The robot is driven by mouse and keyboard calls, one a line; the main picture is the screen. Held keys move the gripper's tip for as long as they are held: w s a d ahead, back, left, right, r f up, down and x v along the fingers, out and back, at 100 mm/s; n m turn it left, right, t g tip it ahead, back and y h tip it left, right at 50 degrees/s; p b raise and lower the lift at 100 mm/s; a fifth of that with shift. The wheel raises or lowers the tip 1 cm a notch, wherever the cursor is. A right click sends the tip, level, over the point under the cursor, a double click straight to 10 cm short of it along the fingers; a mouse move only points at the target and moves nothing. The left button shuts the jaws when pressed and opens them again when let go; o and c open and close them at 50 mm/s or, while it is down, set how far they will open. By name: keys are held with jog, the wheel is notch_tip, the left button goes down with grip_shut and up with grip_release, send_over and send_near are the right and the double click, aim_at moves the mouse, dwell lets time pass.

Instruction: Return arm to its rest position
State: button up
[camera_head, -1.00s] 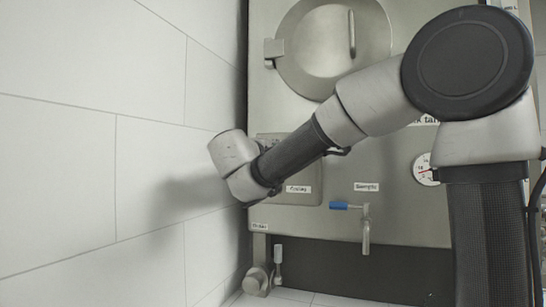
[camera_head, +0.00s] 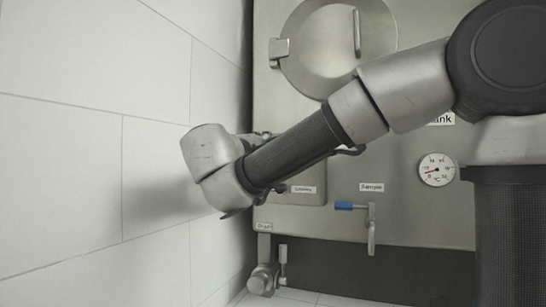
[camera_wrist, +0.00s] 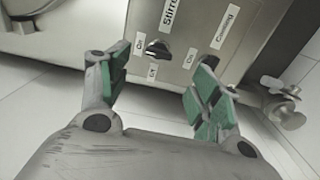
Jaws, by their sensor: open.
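My gripper (camera_wrist: 160,70) shows in the wrist view with its two green-padded fingers spread apart and nothing between them. Past the fingertips is a grey control box (camera_wrist: 190,15) with a black knob (camera_wrist: 158,48) and labels reading roughly "Stirring", "Cooling" and "On". I see no contact between fingers and box. In the head view my arm reaches from the right across the front of the steel tank, its wrist out at the left by the white tiled wall. The fingers are mostly hidden behind the wrist there.
The steel tank (camera_head: 420,215) has a round hatch (camera_head: 325,45), a dial gauge (camera_head: 437,170) and a blue-handled sample tap (camera_head: 370,225). A drain valve (camera_head: 263,280) sits low at the left; a metal valve (camera_wrist: 285,100) shows at the right in the wrist view. White tiled wall (camera_head: 60,190) stands left.

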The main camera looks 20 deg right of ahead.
jog(key=shift+v, duration=1.25)
